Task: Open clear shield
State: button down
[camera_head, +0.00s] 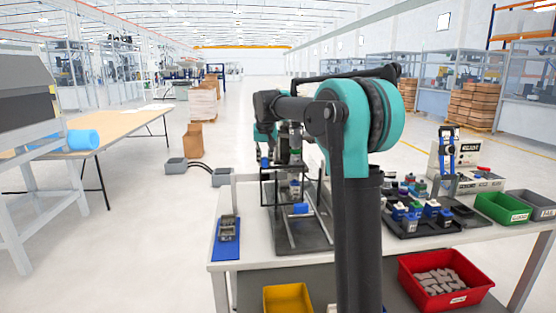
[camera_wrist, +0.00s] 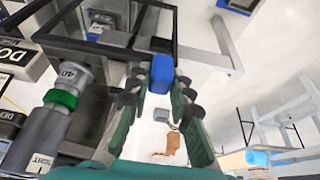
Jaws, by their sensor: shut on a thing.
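The clear shield shows in the wrist view as a see-through panel in a black frame (camera_wrist: 110,50). In the head view its black frame (camera_head: 266,190) stands on the dark fixture base (camera_head: 310,241) on the white table. A blue handle (camera_wrist: 161,73) on the frame sits between my fingertips. My gripper (camera_wrist: 159,84), with green fingers, is shut on this blue handle. In the head view my gripper (camera_head: 264,156) is small and partly hidden by my arm, at the frame's upper left. The panel's exact tilt is hard to tell.
A blue mat (camera_head: 226,250) with a small grey device lies left of the fixture. In the wrist view, a cylindrical dial tool (camera_wrist: 48,125) is close left.

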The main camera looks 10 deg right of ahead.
jog(key=a, duration=1)
jog(key=shift+a, duration=0.1)
jog(key=c, duration=1.4)
grip_release()
jog(key=shift+o, duration=0.2)
jog(key=v, duration=1.2)
